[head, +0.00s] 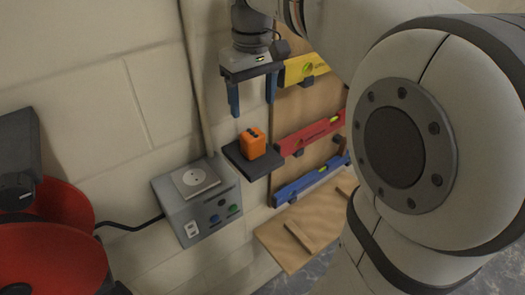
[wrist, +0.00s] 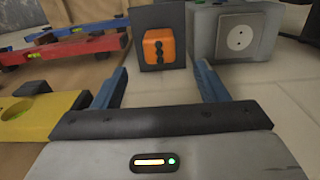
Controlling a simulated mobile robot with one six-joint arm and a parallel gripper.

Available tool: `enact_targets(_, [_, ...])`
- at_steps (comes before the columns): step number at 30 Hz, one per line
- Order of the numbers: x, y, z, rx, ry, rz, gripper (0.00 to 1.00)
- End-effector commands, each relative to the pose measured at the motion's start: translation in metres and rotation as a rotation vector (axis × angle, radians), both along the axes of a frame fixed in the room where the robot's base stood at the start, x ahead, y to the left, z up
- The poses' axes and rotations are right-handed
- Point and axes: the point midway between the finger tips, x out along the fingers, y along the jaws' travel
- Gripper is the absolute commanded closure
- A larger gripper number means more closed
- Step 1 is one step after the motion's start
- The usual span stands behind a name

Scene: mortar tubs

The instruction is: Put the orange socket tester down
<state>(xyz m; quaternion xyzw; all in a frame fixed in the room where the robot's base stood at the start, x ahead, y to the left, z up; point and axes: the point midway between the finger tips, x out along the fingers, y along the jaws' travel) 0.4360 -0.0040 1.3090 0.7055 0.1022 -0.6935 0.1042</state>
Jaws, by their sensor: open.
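The orange socket tester (head: 252,143) sits on a small dark shelf (head: 237,161) fixed to the wall. My gripper (head: 252,108) is open and empty above it, with its two blue fingers pointing down and apart from the tester. In the wrist view the tester (wrist: 159,47) shows beyond and between the open fingers (wrist: 158,80), with dark holes on its face. It stands on the dark shelf (wrist: 147,20), and no finger touches it.
A grey box with a socket plate (head: 196,178) is on the wall left of the shelf. Yellow (head: 304,68), red (head: 311,132) and blue (head: 312,178) spirit levels hang on a wooden board to the right. A red reel (head: 53,240) is at far left.

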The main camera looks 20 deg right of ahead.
Motion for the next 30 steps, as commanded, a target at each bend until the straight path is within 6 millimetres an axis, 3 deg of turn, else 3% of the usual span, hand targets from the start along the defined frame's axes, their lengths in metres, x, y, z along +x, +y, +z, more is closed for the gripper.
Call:
enact_targets(5, [-0.048,0.001,-0.039,0.005,-0.093,-0.09,0.33])
enact_targets(9, [-0.089,0.001,-0.081,0.017,-0.18,-0.177,0.33])
enact_targets(15, [-0.129,0.001,-0.128,0.037,-0.265,-0.261,0.33])
enact_targets(20, [-0.138,0.005,-0.141,0.044,-0.287,-0.282,0.33])
enact_targets(30, [-0.137,0.005,-0.142,0.044,-0.285,-0.283,0.33])
